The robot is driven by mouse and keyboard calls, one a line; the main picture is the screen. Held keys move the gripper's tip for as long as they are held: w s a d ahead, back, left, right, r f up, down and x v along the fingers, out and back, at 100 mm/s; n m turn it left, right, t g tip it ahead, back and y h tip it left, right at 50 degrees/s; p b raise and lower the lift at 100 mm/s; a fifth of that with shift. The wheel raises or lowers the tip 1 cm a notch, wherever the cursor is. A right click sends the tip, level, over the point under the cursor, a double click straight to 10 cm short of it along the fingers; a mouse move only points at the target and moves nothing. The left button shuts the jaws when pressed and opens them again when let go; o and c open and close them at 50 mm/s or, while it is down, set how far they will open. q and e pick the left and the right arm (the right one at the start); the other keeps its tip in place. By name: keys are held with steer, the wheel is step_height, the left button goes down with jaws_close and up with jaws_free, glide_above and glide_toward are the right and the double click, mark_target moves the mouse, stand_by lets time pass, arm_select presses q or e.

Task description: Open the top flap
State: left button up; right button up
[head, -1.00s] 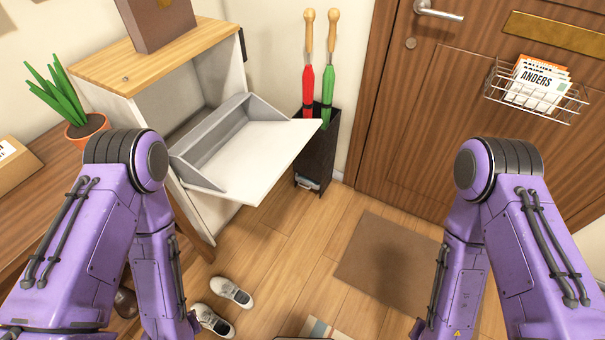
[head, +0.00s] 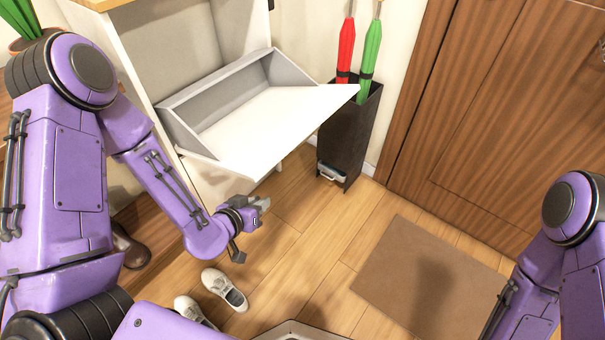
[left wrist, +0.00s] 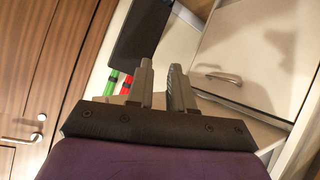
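The top flap (head: 275,120) of the white shoe cabinet (head: 205,200) is swung out and down, lying close to level, with the grey-walled tray behind it showing empty. My left gripper (head: 250,228) is in front of and below the flap's front edge, apart from it, with its fingers spread and nothing between them. In the left wrist view its two fingers (left wrist: 163,85) stand apart, facing a pale cabinet front with a metal handle (left wrist: 222,77). My right gripper is outside the head view; only part of the right arm shows.
A black umbrella stand (head: 345,140) with a red umbrella (head: 345,50) and a green umbrella (head: 371,50) stands right of the flap. White shoes (head: 225,288) lie on the floor below. A brown mat (head: 425,275) lies before the wooden door (head: 500,120). Floor between is clear.

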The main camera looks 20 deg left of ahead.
arm_select(q)
steer(key=w+d+f+m+t+h+b, duration=0.1)
steer(key=w+d+m+t+h+b, duration=0.2)
steer(key=w+b, duration=0.45)
step_height(320, 180, up, 7)
steer(key=m+t+h+b, duration=0.5)
steer(key=m+t+b, duration=0.1)
steer(key=b, duration=0.4)
steer(key=b+x, duration=0.2)
steer(key=x, duration=0.6)
steer(key=shift+w+d+r, duration=0.15)
steer(key=shift+w+d, duration=0.05)
steer(key=shift+w, duration=0.05)
steer(key=shift+w+d+r+b, duration=0.15)
steer(key=shift+w+r+b, duration=0.1)
steer(key=shift+w+b, duration=0.1)
jaws_close()
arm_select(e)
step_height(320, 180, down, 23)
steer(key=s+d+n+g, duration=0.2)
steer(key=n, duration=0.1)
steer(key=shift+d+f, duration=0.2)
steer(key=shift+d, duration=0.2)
